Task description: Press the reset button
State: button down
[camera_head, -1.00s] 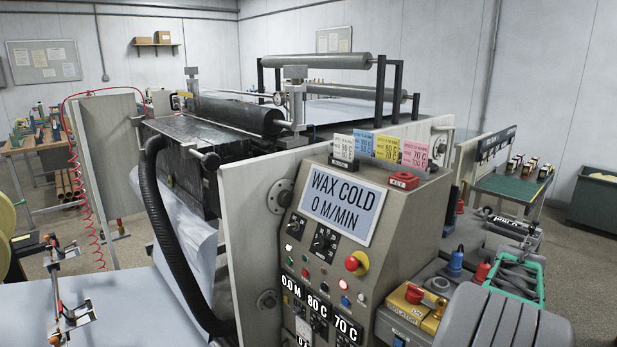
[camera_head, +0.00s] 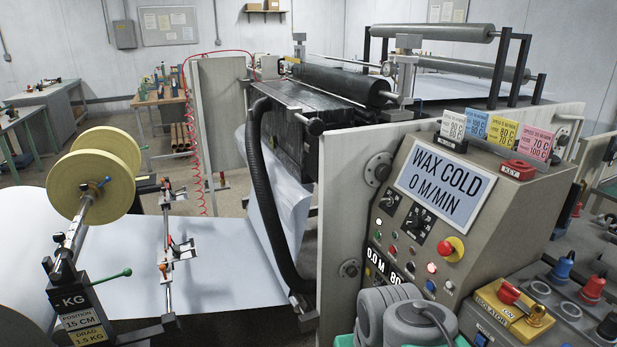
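The grey control panel (camera_head: 388,205) stands at the right of centre, with a sign reading "WAX COLD 0 M/MIN" (camera_head: 445,186).
Grey rounded parts with a cable hide the panel's lower edge. A yellow box with a red knob (camera_head: 515,304) stands at the lower right. A black hose (camera_head: 262,185) hangs left of the panel. A stand with yellow rolls (camera_head: 80,275) is at the left.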

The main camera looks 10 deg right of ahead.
aim_at(430, 287)
jog(key=z, duration=1)
